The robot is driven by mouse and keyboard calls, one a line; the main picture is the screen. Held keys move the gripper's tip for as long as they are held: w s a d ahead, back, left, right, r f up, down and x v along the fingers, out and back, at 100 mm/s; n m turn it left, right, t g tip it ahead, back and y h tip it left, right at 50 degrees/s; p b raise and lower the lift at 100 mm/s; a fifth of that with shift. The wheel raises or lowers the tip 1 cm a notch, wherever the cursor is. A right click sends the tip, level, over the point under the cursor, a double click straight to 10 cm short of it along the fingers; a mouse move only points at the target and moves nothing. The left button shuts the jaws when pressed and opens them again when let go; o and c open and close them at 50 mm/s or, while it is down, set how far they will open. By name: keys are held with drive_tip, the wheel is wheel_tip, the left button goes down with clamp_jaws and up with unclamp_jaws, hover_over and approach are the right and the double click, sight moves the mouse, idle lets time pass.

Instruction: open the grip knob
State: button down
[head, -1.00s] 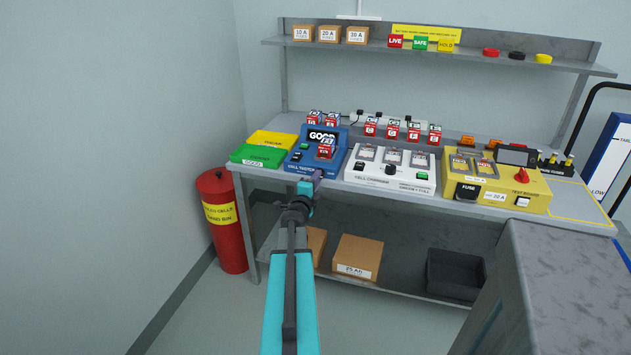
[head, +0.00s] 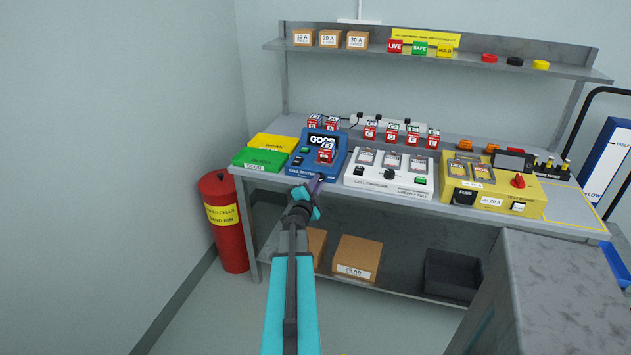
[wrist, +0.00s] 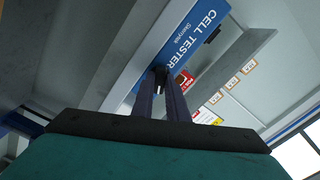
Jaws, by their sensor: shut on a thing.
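The blue cell tester (head: 304,170) stands on the bench, its screen reading GOOD. A red and white cell (head: 326,156) sits in it. The small dark grip knob is at the tester's lower front, mostly hidden by my gripper in the head view. In the wrist view the black knob (wrist: 160,76) shows between my fingertips, beside the CELL TESTER lettering. My gripper (head: 318,181) reaches up to the tester's front edge. It is shut on the knob, and its fingers also show in the wrist view (wrist: 162,88).
Green and yellow trays (head: 258,158) lie left of the tester. The white cell charger (head: 408,188) stands close on its right, then the yellow test board (head: 535,200). A red bin (head: 228,240) stands on the floor at left. A grey cabinet (head: 560,290) is at front right.

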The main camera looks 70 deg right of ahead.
drive_tip(key=n+p, duration=0.3)
drive_tip(key=n, duration=0.3)
drive_tip(key=n+p, duration=0.4)
drive_tip(key=n, duration=0.2)
drive_tip(key=shift+s+d+r, duration=0.15)
drive_tip(key=shift+r, duration=0.05)
idle(0.4)
drive_tip(key=c, duration=2)
unclamp_jaws()
drive_tip(key=shift+f, duration=0.1)
drive_tip(key=shift+a+f, duration=0.1)
drive_tip(key=shift+a, duration=0.15)
